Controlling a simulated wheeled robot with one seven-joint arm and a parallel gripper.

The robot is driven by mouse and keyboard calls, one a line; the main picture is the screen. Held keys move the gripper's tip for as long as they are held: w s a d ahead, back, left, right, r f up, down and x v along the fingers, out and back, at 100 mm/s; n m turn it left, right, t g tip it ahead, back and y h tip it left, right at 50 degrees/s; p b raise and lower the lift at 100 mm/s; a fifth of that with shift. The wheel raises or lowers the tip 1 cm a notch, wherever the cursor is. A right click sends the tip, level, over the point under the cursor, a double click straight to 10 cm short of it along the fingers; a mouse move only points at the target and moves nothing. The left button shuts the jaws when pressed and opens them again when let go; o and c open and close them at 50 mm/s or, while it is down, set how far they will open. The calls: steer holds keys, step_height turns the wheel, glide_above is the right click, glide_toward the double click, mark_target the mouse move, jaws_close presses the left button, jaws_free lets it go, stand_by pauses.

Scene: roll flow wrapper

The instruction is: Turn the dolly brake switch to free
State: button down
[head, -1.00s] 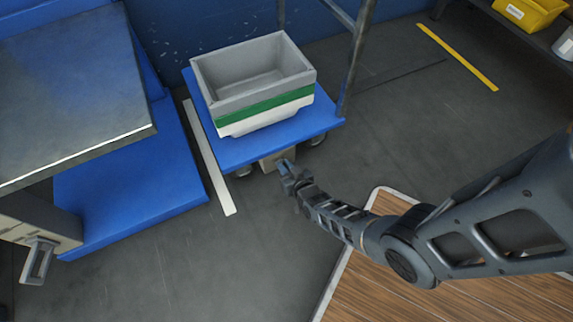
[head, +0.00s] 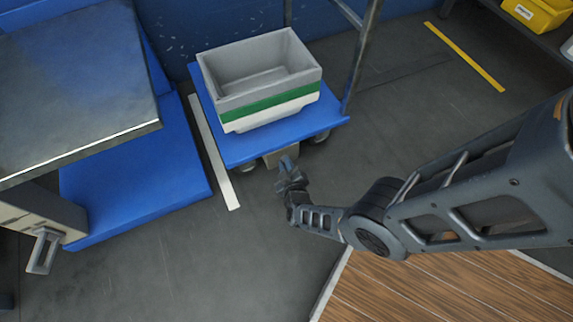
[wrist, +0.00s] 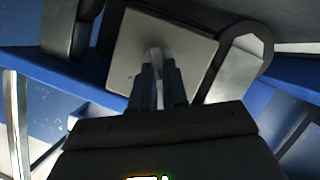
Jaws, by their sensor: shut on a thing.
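The dolly (head: 312,124) is a low blue platform on wheels with a metal post. A beige brake box (head: 271,158) hangs under its front edge; in the wrist view its plate (wrist: 190,42) stands tilted. My gripper (head: 286,162) is at the front of this box. In the wrist view my gripper (wrist: 160,78) is shut on the brake switch (wrist: 155,53), a small pale lever on the plate. The fingers hide much of the switch, so its exact setting cannot be read.
A grey crate (head: 262,82) stacked on green and white ones stands on the dolly. A metal-topped table (head: 75,85) and a blue platform (head: 140,180) stand to the left. A wooden platform (head: 430,285) lies at front right. Grey floor around the dolly's front is clear.

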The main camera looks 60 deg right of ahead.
steer(key=shift+w+r, duration=0.1)
steer(key=shift+w, duration=0.25)
steer(key=c, duration=1.1)
jaws_free()
steer(key=shift+d, duration=0.1)
steer(key=shift+c, duration=0.2)
steer(key=p+v, duration=0.4)
steer(key=v, duration=0.4)
steer(key=shift+s, duration=0.2)
